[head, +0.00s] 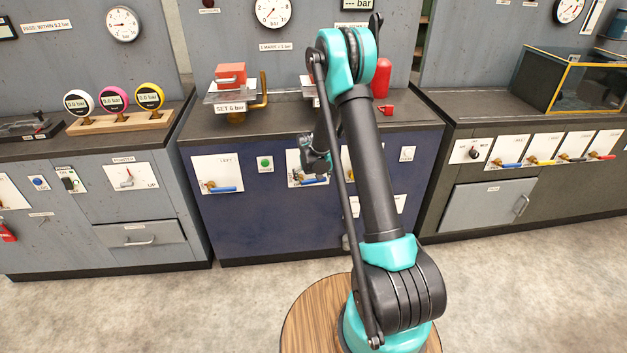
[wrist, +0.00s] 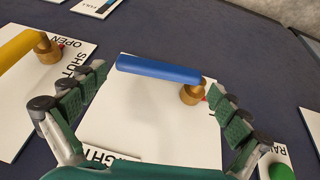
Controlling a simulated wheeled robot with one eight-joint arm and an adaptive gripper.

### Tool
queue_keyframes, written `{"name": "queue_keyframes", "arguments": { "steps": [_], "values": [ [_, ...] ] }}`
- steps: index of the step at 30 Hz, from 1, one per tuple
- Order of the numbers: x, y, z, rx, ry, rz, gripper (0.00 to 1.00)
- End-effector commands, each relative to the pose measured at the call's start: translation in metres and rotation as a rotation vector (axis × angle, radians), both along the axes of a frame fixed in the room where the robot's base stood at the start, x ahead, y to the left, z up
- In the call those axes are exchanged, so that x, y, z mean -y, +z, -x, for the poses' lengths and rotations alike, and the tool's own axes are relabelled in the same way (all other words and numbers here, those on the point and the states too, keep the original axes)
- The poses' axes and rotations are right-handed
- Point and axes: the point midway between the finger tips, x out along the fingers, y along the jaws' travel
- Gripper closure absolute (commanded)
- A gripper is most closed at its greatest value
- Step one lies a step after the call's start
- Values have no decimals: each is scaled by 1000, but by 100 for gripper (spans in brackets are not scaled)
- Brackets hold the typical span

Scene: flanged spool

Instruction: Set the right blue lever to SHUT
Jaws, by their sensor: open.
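The blue lever (wrist: 158,69) lies across a white plate (wrist: 140,120) in the wrist view, reaching left from its brass pivot (wrist: 193,92). A partly hidden label ending in "GHT" shows at the plate's lower edge. A small red mark shows beside the pivot; the plate's other wording is hidden. My gripper (wrist: 160,92) is open and empty, with one finger near each side of this plate. The lever appears between the fingers, and I cannot tell how far off it is. In the head view this lever (head: 314,181) shows below my gripper (head: 317,162).
A yellow lever (wrist: 18,48) on a plate marked OPEN and SHUT is left in the wrist view. A green button (wrist: 281,172) is at lower right. Another blue lever (head: 222,190) is farther left on the blue cabinet (head: 250,225) in the head view.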

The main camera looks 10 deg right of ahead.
Motion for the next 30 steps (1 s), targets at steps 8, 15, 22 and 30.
{"name": "queue_keyframes", "arguments": {
  "steps": [8,15,22,30],
  "values": [
    [2,-15,-6,0,0,0,0],
    [2,-15,-6,0,0,0,0],
    [2,-15,-6,0,-1,0,27],
    [2,-15,-6,-1,-1,1,57]
  ]
}}
